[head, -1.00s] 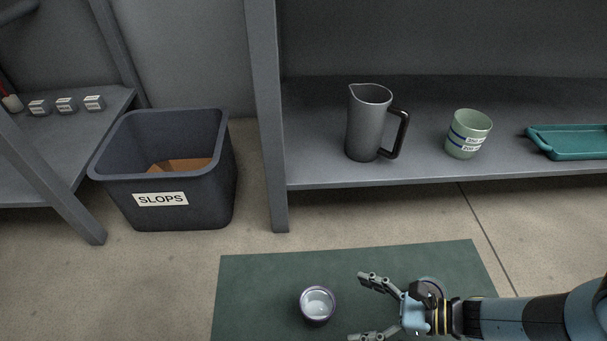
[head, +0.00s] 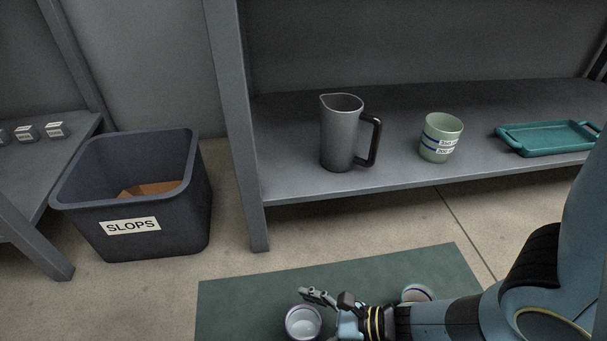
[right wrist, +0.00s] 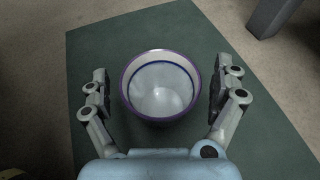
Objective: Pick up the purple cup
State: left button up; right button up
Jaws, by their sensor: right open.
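The purple cup (head: 303,323) stands upright on the dark green mat (head: 240,290) at the bottom of the head view. My right gripper (right wrist: 161,92) is open, with one finger on each side of the cup and a gap between each finger and the wall. In the head view only its upper finger shows clearly, by the cup's rim; the lower part is cut off by the frame. My left gripper is out of view.
Another cup (head: 417,292) stands on the mat, partly hidden behind my right arm. A shelf (head: 290,187) holds a grey pitcher (head: 340,135), a green cup (head: 440,137) and a teal tray (head: 550,138). A dark SLOPS bin (head: 180,225) stands on the floor at left.

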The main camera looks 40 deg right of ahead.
jog(key=shift+w, duration=0.1)
jog(key=shift+c, duration=0.4)
jog(key=c, duration=1.5)
jog(key=shift+r, duration=0.15)
